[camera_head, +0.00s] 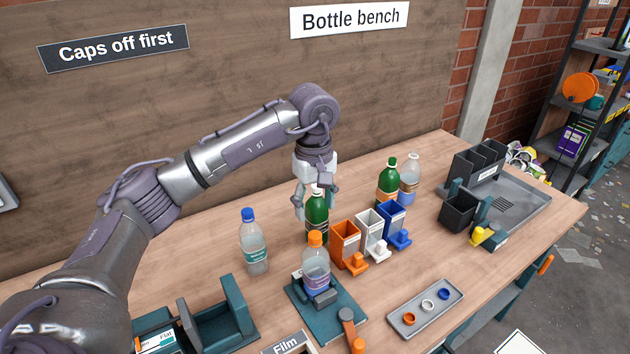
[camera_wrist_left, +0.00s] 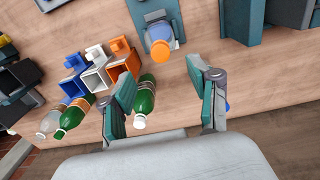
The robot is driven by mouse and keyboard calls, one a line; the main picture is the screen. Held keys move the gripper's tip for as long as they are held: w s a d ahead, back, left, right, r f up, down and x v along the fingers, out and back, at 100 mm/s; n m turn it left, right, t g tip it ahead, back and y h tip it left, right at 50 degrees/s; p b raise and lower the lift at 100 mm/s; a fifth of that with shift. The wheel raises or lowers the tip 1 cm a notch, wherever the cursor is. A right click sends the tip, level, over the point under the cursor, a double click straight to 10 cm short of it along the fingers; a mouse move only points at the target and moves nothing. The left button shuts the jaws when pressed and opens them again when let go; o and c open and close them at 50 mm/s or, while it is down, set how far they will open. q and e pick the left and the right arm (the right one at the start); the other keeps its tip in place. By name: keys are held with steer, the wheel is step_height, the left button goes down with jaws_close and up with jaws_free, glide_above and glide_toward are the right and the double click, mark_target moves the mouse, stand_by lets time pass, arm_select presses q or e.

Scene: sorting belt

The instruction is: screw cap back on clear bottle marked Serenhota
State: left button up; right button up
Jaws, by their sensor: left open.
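A clear bottle (camera_head: 316,277) with an orange cap (camera_head: 315,239) stands upright in a teal clamp fixture (camera_head: 338,312). The orange cap also shows in the left wrist view (camera_wrist_left: 161,49). Another clear bottle (camera_head: 254,250) with a blue cap and teal label stands to its left. A third clear bottle (camera_head: 408,181) stands at the back. I cannot read Serenhota on any label. My left gripper (camera_head: 314,208) is open and empty, around or just behind the white-capped green bottle (camera_head: 317,222); the left wrist view shows its fingers (camera_wrist_left: 163,108) spread. My right gripper is not in view.
A grey tray (camera_head: 395,321) holds orange, white and blue caps or rings. Orange (camera_head: 345,243), white (camera_head: 370,230) and blue (camera_head: 392,218) bins stand mid-bench. A second green bottle (camera_head: 386,186) is behind them. Bench space is clear left of the blue-capped bottle.

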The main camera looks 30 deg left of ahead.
mark_target(316, 236)
arm_select(q)
step_height(316, 236, down, 8)
steer(key=shift+w+f+p, duration=0.1)
steer(key=shift+p, duration=1.05)
jaws_close()
steer(key=c, duration=0.8)
jaws_free()
jaws_close()
steer(key=shift+f+m+b, duration=0.1)
steer(key=shift+m+b, duration=0.5)
steer(key=shift+b, duration=0.05)
steer(key=shift+m+b, duration=0.8)
steer(key=shift+m, duration=0.3)
steer(key=o, duration=0.8)
jaws_free()
steer(key=shift+d, duration=0.1)
steer(key=shift+c, duration=0.2)
